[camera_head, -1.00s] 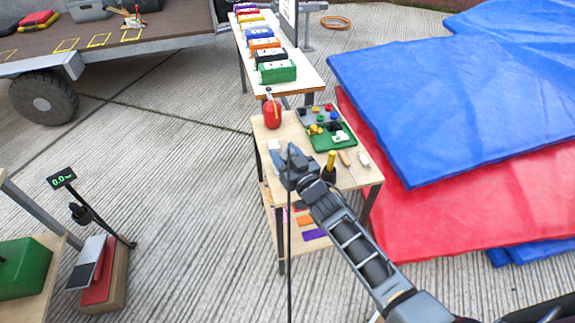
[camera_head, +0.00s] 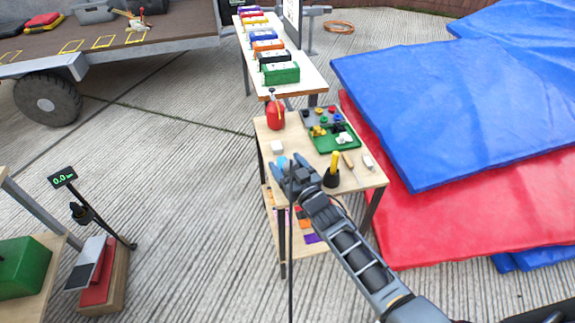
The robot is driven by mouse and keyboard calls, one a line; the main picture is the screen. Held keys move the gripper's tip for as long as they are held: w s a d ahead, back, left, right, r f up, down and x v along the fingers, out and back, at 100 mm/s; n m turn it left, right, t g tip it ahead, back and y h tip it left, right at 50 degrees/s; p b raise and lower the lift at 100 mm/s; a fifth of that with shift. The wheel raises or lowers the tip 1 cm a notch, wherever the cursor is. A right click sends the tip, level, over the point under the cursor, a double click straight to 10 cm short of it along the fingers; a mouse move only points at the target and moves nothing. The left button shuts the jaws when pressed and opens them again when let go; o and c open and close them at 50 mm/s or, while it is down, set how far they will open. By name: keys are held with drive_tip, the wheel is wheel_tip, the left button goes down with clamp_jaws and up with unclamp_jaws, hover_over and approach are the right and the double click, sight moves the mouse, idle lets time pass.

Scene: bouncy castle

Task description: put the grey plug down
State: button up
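My gripper (camera_head: 287,161) is over the near left part of the small wooden table (camera_head: 264,135). Its two dark fingers look spread apart, with a light blue patch showing between them. I cannot make out a grey plug between the fingers or under them. A grey tray (camera_head: 308,112) with several coloured plugs stands at the table's back right. A green tray (camera_head: 318,140) in front of it holds yellow, black and white pieces. I cannot pick out a grey plug in either tray.
A red canister (camera_head: 275,115) stands at the table's back left, with a white block (camera_head: 277,147) nearer. A black holder with a yellow handle (camera_head: 334,165) stands right of my gripper. A lower shelf holds coloured pieces. Blue mats (camera_head: 430,110) lie to the right.

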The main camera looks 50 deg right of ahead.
drive_tip(key=shift+r, duration=0.25)
drive_tip(key=s+a+r+n+y, duration=0.1)
drive_tip(key=s+a+r, duration=0.1)
drive_tip(key=s+a, duration=0.55)
drive_tip(key=s+a+r+n+y, duration=0.15)
drive_tip(key=s+a, duration=0.25)
drive_tip(key=s, duration=0.7)
drive_tip(key=s+a+r+y, duration=0.1)
drive_tip(key=s+a+r, duration=0.1)
drive_tip(key=s+a, duration=0.5)
drive_tip(key=s+a+r+y, duration=0.1)
drive_tip(key=s+r, duration=0.3)
drive_tip(key=s+a+r+n+g+y, duration=0.1)
drive_tip(key=s+r, duration=0.3)
drive_tip(key=r, duration=0.1)
drive_tip(key=s+a+r+g+y, duration=0.1)
drive_tip(key=s+r, duration=0.3)
drive_tip(key=s, duration=0.1)
drive_tip(key=shift+s+a+r+n, duration=0.1)
drive_tip(key=shift+a+r+n, duration=0.25)
drive_tip(key=shift+a+r, duration=0.05)
drive_tip(key=shift+f, duration=0.1)
